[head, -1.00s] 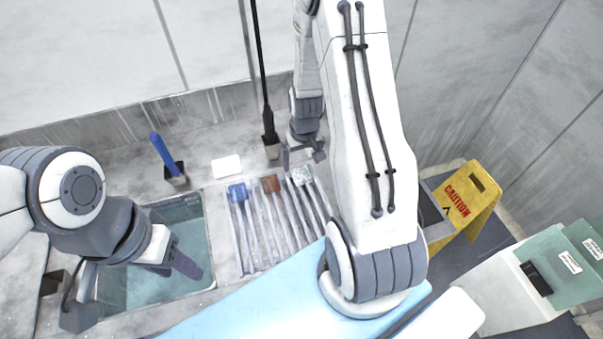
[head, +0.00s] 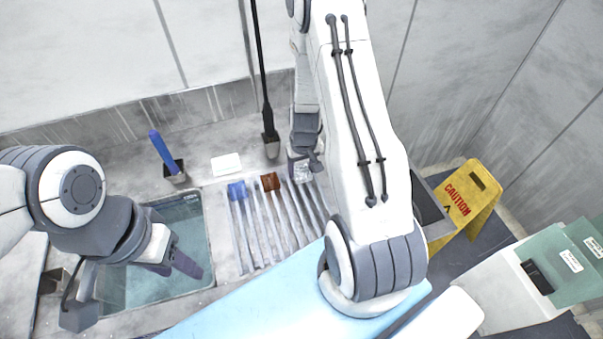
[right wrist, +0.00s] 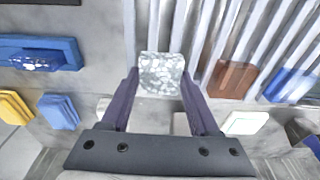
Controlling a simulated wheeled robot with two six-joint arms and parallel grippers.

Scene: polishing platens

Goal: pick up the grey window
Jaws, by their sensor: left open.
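The grey window (right wrist: 162,73) is a speckled pale grey square at the near end of the metal slats in the right wrist view. In the head view it shows as a pale patch (head: 301,174) at the right of the rack, partly covered by my gripper. My right gripper (right wrist: 161,78) is open, with one finger on each side of the window. Any contact with its edges is unclear. In the head view the right gripper (head: 308,163) is over the rack's back right corner, largely hidden. My left gripper (head: 183,262) is open and empty above the water basin.
A blue piece (head: 237,190) and a brown piece (head: 270,181) sit left of the window on the slatted rack (head: 262,235). The water basin (head: 207,270) is left.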

